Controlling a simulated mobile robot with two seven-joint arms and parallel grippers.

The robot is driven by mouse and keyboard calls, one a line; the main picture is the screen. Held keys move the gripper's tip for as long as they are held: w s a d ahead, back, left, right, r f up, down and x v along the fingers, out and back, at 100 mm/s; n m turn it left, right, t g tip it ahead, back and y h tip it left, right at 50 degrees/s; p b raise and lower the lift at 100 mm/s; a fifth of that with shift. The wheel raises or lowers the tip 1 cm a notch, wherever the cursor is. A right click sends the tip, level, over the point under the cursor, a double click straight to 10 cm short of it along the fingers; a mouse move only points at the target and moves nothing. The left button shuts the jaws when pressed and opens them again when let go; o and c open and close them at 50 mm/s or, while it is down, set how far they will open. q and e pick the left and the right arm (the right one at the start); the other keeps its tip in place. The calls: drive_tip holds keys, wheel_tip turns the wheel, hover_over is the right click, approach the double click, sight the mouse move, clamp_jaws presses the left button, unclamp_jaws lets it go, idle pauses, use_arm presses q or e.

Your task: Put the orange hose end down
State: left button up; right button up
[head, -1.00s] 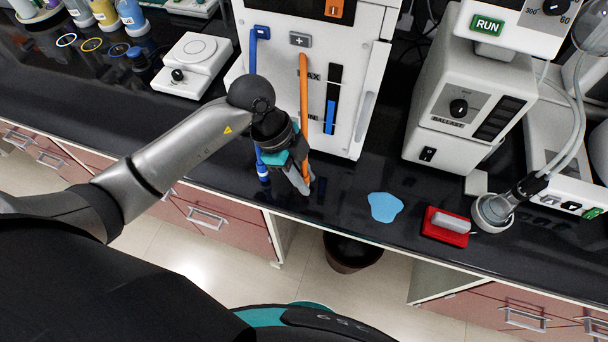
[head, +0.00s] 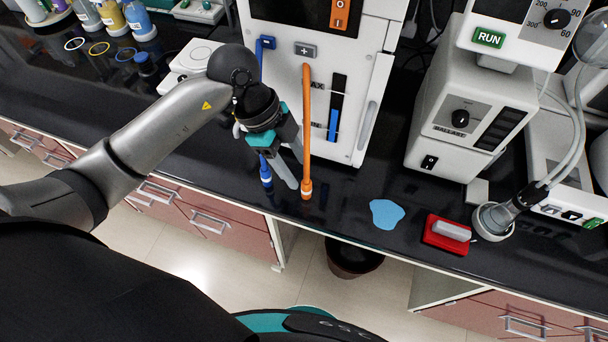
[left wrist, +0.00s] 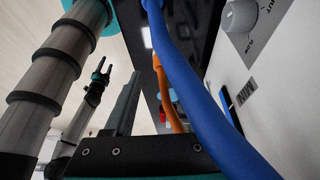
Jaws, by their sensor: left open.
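The orange hose (head: 306,120) hangs from the front of the white unit. Its end, an orange and white fitting (head: 307,190), is down at the black bench top near the front edge. My left gripper (head: 294,168) is open, just left of the orange hose and apart from its end. In the left wrist view the orange hose (left wrist: 164,95) runs behind the blue hose (left wrist: 205,95), beside a finger of mine. A small dark pronged part far back there looks like my right gripper (left wrist: 103,72); its jaws are too small to judge.
The blue hose (head: 265,172) hangs close to the left of my left gripper. A light blue puddle (head: 386,213) and a red block with a grey handle (head: 446,233) lie to the right on the bench. A dark bin (head: 352,257) stands below the bench edge.

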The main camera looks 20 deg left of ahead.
use_arm(q)
drive_tip(key=v, duration=0.5)
drive_tip(key=shift+a+r, duration=0.15)
drive_tip(key=shift+r, duration=0.1)
